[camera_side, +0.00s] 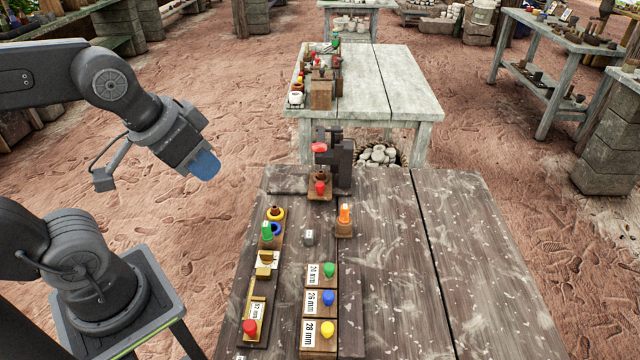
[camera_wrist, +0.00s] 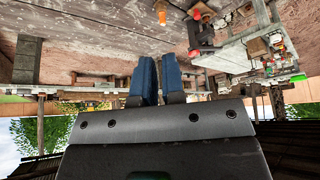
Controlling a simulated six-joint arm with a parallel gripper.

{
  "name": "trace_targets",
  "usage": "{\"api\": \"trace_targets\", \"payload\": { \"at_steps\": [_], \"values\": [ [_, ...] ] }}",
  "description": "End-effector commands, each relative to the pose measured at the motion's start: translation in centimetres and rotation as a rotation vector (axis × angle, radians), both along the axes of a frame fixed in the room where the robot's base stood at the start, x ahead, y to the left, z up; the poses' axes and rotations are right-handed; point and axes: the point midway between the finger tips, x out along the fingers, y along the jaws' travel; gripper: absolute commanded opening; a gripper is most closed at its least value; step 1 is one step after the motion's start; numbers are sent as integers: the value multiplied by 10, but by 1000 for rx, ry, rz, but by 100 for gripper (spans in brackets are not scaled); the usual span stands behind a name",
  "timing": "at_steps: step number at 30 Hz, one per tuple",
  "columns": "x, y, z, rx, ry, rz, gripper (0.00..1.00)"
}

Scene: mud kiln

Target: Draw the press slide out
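The dark press (camera_side: 340,160) stands at the far end of the near workbench, with a red handle (camera_side: 319,147) on its left. Its slide (camera_side: 320,192), a small wooden block with a red knob (camera_side: 320,186), sits low at the press's front; how far in it is I cannot tell. In the wrist view the press (camera_wrist: 200,35) and red knob (camera_wrist: 195,14) appear upside down near the top. My gripper (camera_side: 205,166) has blue fingers, is empty and hangs in the air left of the press. The wrist view shows a narrow gap between the fingertips (camera_wrist: 159,60).
An orange-topped piece (camera_side: 344,215) stands right of the slide. Nearer are a small grey piece (camera_side: 309,237), colored knobs on a left strip (camera_side: 258,290), and labelled blocks (camera_side: 320,303). The bench's right half (camera_side: 450,270) is clear. A second table (camera_side: 385,85) stands behind.

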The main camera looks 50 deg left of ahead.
Motion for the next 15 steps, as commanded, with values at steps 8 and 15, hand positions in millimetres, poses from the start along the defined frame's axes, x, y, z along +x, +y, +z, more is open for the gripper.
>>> {"api": "trace_targets", "payload": {
  "at_steps": [8,15],
  "values": [
    [49,4,-6,-226,207,227,36],
    [121,26,-28,-546,439,547,38]
  ]
}}
